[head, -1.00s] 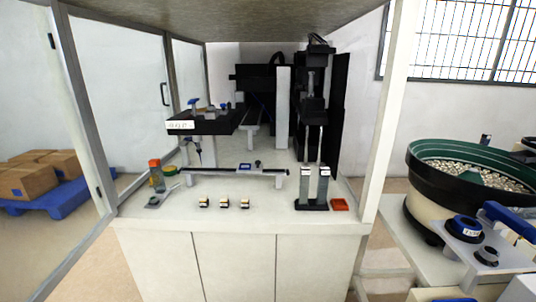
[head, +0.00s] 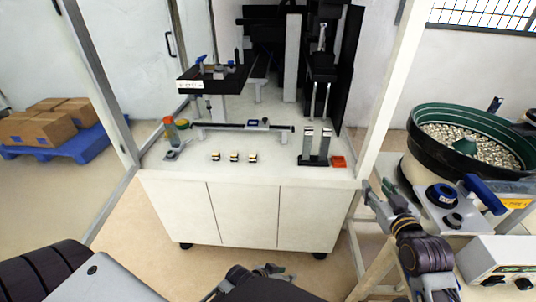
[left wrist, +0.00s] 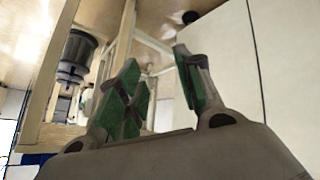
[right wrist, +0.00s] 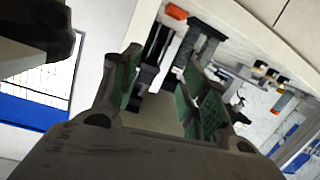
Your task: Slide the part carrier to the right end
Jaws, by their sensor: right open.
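The part carrier (head: 257,122) is a small grey-and-blue block with a dark knob. It sits on a dark horizontal rail (head: 222,126), right of the rail's middle and short of its right end post. My left gripper (head: 268,271) is low in front of the cabinet, well away from the carrier; the left wrist view shows its green-padded fingers (left wrist: 157,66) apart and empty. My right gripper (head: 371,190) is by the cabinet's right front corner, apart from the carrier. In the right wrist view its fingers (right wrist: 162,64) are apart with nothing between them.
Several small parts (head: 234,157) lie in front of the rail. An orange-capped bottle (head: 170,128) stands left. A frame post (head: 378,100) and bowl feeder (head: 408,150) are right.

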